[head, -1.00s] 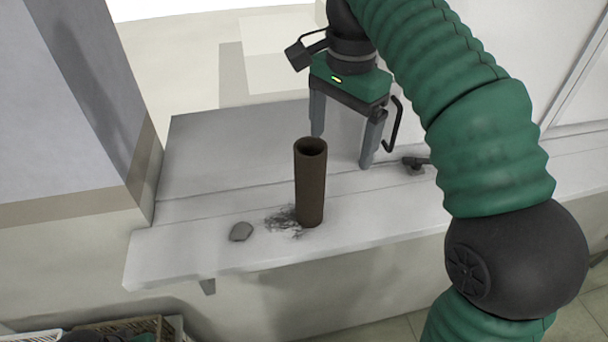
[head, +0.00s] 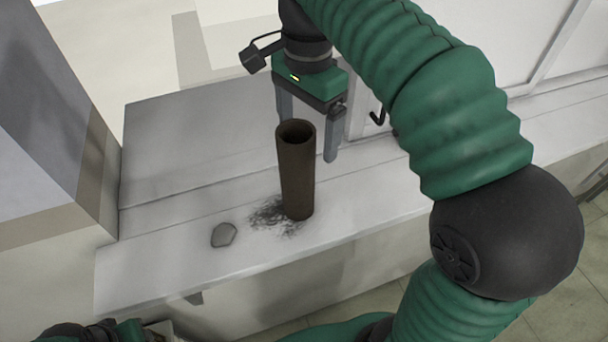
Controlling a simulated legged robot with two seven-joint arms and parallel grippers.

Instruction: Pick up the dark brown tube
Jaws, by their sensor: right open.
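The dark brown tube (head: 297,178) stands upright on the white shelf (head: 150,265), its hollow top end facing up. My right gripper (head: 308,138) points down from above and looks to be just behind the tube's upper part. Its two grey fingers are open, and the tube hides part of the space between them. I cannot tell whether a finger touches the tube. At the bottom left edge a dark and green part of my left arm shows, but its gripper's fingers cannot be made out.
A flat grey stone (head: 223,235) and a dark scribble-like patch (head: 268,214) lie left of the tube's base. A wall corner (head: 60,130) rises at the left. The shelf's left end is clear. My right arm covers much of the right side.

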